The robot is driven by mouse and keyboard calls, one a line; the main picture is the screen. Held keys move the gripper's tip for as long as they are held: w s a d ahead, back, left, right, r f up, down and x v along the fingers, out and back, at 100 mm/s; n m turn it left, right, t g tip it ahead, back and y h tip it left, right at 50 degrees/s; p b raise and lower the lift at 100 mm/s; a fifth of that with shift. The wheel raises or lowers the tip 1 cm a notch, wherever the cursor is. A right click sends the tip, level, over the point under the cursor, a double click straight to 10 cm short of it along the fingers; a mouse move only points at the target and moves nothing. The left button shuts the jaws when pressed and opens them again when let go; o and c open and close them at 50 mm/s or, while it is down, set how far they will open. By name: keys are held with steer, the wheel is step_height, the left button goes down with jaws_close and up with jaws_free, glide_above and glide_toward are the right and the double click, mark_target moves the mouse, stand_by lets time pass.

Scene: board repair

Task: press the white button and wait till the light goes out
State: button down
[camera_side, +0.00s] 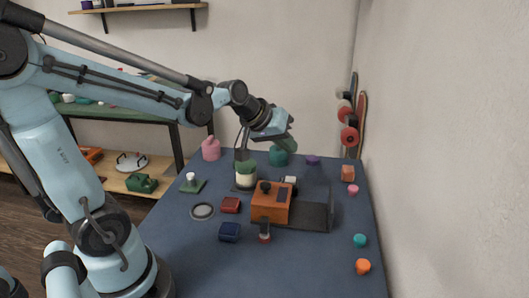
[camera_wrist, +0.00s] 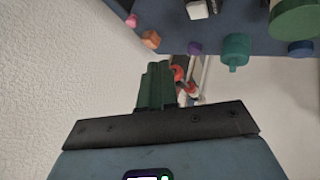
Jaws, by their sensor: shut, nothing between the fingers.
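A small white cap (camera_side: 190,176) stands on a green plate (camera_side: 193,187) at the table's left and looks like the white button. Another small white piece (camera_side: 289,180) sits behind the orange box (camera_side: 271,203); a white block also shows at the top of the wrist view (camera_wrist: 197,9). My gripper (camera_side: 291,145) is in the air above the table's far side, well right of the white cap. Its green fingers (camera_wrist: 157,85) are shut and empty in the wrist view.
The orange box stands on a dark board (camera_side: 312,216) mid-table. A pot with a green top (camera_side: 246,173), teal jar (camera_side: 278,156) and pink jar (camera_side: 211,149) stand behind. Red (camera_side: 231,205) and blue (camera_side: 229,232) blocks lie left of the box.

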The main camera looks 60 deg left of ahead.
mark_target(287, 179)
steer(key=w+a+n, duration=0.1)
steer(key=w+a, duration=0.1)
steer(key=w+a+f+n, duration=0.1)
steer(key=shift+w+a+t, duration=0.3)
steer(key=shift+w+a, duration=0.05)
steer(key=shift+a, duration=0.05)
steer(key=shift+f, duration=0.1)
steer(key=shift+f, duration=4.3)
steer(key=shift+f, duration=0.15)
steer(key=shift+f, duration=0.3)
steer(key=shift+f, duration=0.5)
steer(key=shift+r, duration=0.95)
